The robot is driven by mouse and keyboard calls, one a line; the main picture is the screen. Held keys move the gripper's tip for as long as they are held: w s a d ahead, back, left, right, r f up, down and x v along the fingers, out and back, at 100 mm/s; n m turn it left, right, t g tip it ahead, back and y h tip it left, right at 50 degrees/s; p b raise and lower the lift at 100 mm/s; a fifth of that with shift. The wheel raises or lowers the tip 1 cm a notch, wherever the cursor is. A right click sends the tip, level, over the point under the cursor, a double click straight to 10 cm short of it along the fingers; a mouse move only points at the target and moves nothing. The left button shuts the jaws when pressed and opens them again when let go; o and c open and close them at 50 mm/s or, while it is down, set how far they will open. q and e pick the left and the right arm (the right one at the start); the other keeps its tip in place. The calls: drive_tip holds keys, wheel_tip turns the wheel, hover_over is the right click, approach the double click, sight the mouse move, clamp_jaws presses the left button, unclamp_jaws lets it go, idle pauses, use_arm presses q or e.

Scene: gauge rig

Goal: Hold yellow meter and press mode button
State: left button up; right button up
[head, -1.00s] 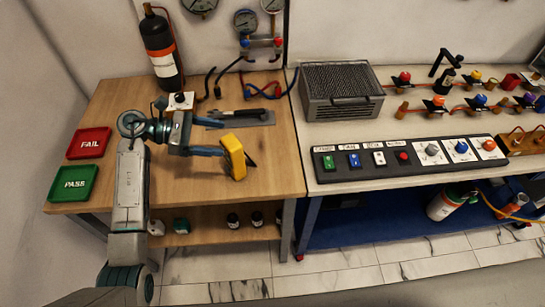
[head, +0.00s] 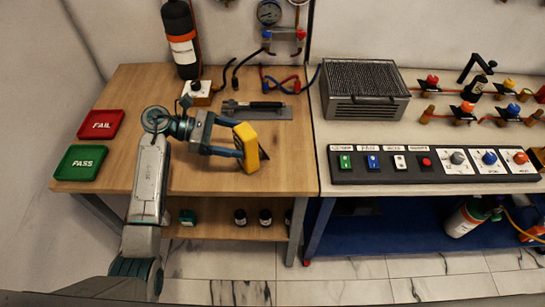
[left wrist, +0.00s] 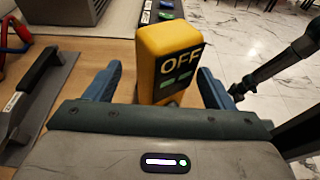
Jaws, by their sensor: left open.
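The yellow meter (head: 249,150) stands on the wooden bench, right of its middle. In the left wrist view the meter (left wrist: 168,62) shows its front with the word OFF on a dark panel and two green marks below. My left gripper (head: 240,152) is open at the meter. Its two blue fingers (left wrist: 160,88) lie to either side of the meter, with gaps between them and its sides. I cannot make out which mark is the mode button. The meter's lower part is partly hidden by the gripper body. My right gripper is not seen.
A grey plate with a dark handle (head: 258,106) lies behind the meter. Red FAIL (head: 101,125) and green PASS (head: 80,163) trays are at the left. A black switch panel (head: 430,163) and a grille box (head: 364,90) stand on the right bench. The wood in front of the meter is clear.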

sight(270, 164)
use_arm(q)
wheel_tip(270, 164, down, 5)
drive_tip(key=b, duration=0.3)
drive_tip(key=shift+b, duration=0.35)
drive_tip(key=shift+d+f, duration=0.1)
drive_tip(key=shift+d, duration=0.4)
drive_tip(key=x, duration=0.5)
drive_tip(key=shift+p, duration=0.4)
drive_tip(key=b+x, duration=0.2)
drive_tip(key=x, duration=0.1)
drive_tip(key=shift+a+f, duration=0.1)
drive_tip(key=shift+f, duration=0.1)
drive_tip(key=shift+d+b, duration=0.45)
drive_tip(key=shift+d, duration=0.1)
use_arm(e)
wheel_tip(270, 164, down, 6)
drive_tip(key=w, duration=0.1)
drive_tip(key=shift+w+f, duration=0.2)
use_arm(q)
drive_tip(key=c, duration=0.5)
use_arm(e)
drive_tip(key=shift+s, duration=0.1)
use_arm(q)
drive_tip(key=shift+c, duration=0.2)
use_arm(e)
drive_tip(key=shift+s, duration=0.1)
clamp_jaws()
